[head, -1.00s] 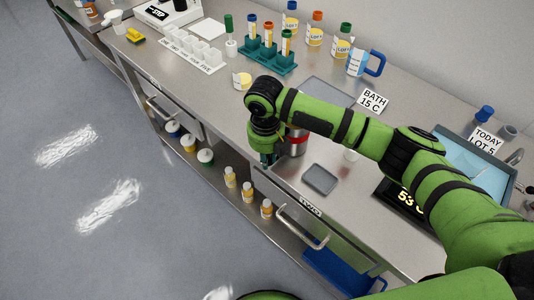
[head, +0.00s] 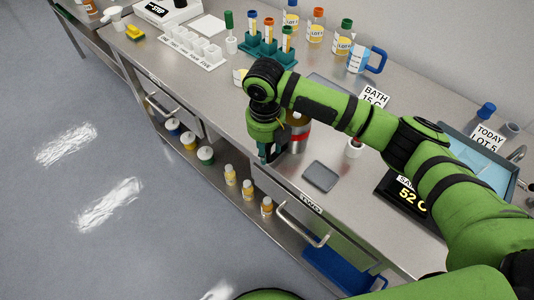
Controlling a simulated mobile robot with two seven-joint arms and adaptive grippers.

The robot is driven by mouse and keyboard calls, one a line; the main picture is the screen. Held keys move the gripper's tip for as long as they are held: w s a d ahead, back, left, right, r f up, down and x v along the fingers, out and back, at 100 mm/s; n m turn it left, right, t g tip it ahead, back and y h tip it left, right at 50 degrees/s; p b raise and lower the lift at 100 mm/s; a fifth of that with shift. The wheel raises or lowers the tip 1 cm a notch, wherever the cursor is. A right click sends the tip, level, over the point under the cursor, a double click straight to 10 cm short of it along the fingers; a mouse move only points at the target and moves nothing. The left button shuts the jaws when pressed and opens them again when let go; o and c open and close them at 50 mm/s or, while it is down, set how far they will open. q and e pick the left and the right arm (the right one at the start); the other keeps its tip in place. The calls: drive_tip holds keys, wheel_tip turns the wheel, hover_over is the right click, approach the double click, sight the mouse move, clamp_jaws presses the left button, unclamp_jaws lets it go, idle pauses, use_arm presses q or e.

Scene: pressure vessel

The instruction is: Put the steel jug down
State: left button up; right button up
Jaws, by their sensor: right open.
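The steel jug (head: 299,133) appears to be the metal cylinder with a red band that stands upright on the bench, in the middle of the head view. My right forearm and wrist hide its upper and left parts. My right gripper (head: 267,157) is open and points down just left of the jug, near the bench's front edge. I see nothing between its fingers. Whether a finger touches the jug is hard to tell. My left gripper is not in view.
A grey square pad (head: 320,177) lies right of the jug. Beyond it are a small white cup (head: 354,148) and a display reading 52 C (head: 405,195). A teal tube rack (head: 268,52) stands behind. A drawer marked TWO (head: 310,205) is below the front edge.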

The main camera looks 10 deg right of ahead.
wheel_tip(320, 180, up, 9)
drive_tip(key=shift+s+a+r+b, duration=0.1)
drive_tip(key=shift+a+b, duration=0.05)
drive_tip(key=shift+b, duration=0.95)
drive_tip(key=shift+s, duration=0.1)
